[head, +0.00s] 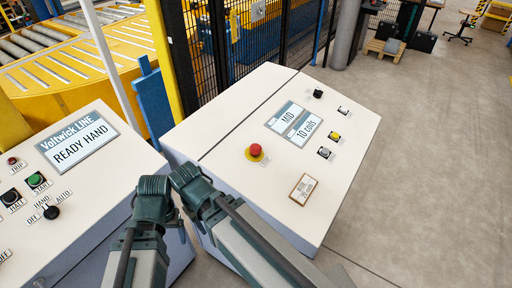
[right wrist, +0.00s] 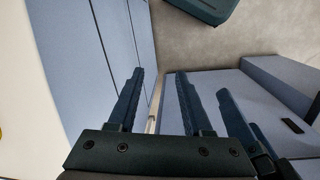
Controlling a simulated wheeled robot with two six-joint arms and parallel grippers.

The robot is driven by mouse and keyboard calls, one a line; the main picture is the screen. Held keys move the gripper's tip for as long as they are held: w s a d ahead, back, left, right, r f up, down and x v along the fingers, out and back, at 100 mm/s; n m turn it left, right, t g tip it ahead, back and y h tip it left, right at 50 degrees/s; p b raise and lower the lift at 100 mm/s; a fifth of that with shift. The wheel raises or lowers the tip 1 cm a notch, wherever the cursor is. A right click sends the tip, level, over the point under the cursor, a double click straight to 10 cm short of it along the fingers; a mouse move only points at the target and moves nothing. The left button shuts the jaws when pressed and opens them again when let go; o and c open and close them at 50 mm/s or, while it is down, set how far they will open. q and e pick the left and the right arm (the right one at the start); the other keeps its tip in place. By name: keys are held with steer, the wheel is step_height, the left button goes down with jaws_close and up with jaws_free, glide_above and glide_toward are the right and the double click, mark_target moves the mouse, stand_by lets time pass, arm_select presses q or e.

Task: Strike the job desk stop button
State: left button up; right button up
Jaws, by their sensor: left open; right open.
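The stop button (head: 256,149), a red mushroom head on a yellow base, sits on the sloped white top of the job desk (head: 225,150), whose display reads "MID 10 coils". Nothing covers the button. My left gripper (head: 153,186) is at the lower middle of the head view, left of the job desk and apart from the button. My right arm rises beside it, its end (head: 185,176) near the desk's left corner, lower left of the button. In the right wrist view my right gripper (right wrist: 159,80) is open with nothing between its fingers, near blue-grey cabinet sides.
A second console (head: 110,115) at left reads "Voltwick LINE READY HAND" and carries several controls, including a green start button (head: 35,180). A selector (head: 318,93), yellow button (head: 334,135) and card (head: 303,189) are on the job desk. Black mesh fencing (head: 215,40) stands behind. Open floor lies right.

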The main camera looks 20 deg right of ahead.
steer(key=shift+c, duration=0.7)
steer(key=shift+w+d+r, duration=0.1)
steer(key=shift+w+r, duration=0.05)
steer(key=shift+r, duration=0.1)
steer(key=shift+c, duration=1.1)
steer(key=w+d+r+p, duration=0.1)
steer(key=p, duration=0.1)
steer(key=w+r+p, duration=0.1)
steer(key=r, duration=0.1)
steer(key=shift+w+d+p, duration=0.1)
steer(key=shift+d+p, duration=0.25)
steer(key=shift+d, duration=0.05)
jaws_close()
steer(key=w+d+r+n+t+y+p, duration=0.1)
steer(key=w+d+r+p, duration=0.5)
steer(key=d+r+p, duration=0.3)
steer(key=w+d+r+n+t+y+p, duration=0.1)
steer(key=w+d+r+p, duration=0.5)
steer(key=d+r+p, duration=0.4)
steer(key=shift+d+r+n, duration=0.3)
steer(key=shift+d, duration=2.05)
